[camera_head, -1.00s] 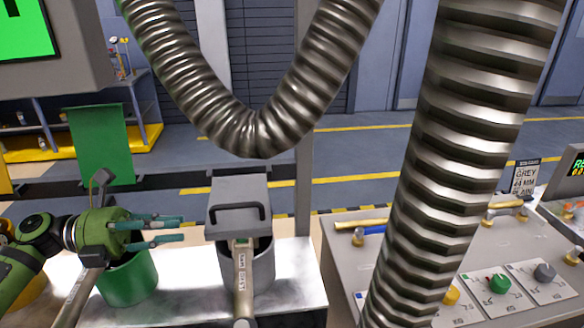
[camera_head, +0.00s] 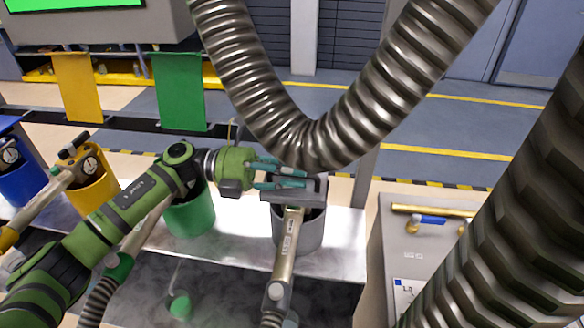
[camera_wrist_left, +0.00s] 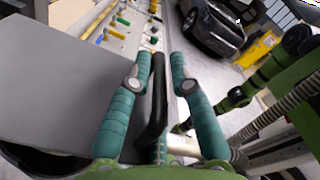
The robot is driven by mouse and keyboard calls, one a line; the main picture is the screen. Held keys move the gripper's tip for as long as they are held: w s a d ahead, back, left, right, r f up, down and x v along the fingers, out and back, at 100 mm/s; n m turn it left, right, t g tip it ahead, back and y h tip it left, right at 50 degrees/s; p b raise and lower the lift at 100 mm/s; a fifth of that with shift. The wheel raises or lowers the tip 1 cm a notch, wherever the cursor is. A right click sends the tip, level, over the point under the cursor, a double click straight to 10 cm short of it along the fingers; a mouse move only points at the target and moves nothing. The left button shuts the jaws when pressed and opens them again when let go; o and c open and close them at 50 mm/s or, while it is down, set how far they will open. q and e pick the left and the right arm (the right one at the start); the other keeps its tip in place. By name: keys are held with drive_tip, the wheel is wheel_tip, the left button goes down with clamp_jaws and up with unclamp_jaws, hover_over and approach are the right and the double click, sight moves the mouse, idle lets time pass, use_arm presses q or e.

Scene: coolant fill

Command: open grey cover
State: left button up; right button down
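The grey cover (camera_head: 268,195) sits on top of the grey container (camera_head: 316,230), with a black handle on it. My left gripper (camera_head: 292,178) reaches in from the left at the cover's handle. In the left wrist view, the black handle (camera_wrist_left: 156,95) stands between the two teal fingers of my left gripper (camera_wrist_left: 160,62). Gaps show between the fingers and the handle, so the gripper is open around it. The cover's flat grey top (camera_wrist_left: 50,85) fills the left of that view. The cover looks closed. My right gripper is not in view.
A green container (camera_head: 190,218) stands left of the grey one, with yellow (camera_head: 92,190) and blue (camera_head: 25,182) ones further left. A ribbed metal hose (camera_head: 310,140) hangs close behind the gripper. A nozzle pipe (camera_head: 285,255) stands in front of the grey container.

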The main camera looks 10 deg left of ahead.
use_arm(q)
drive_tip(key=shift+a, duration=0.1)
clamp_jaws()
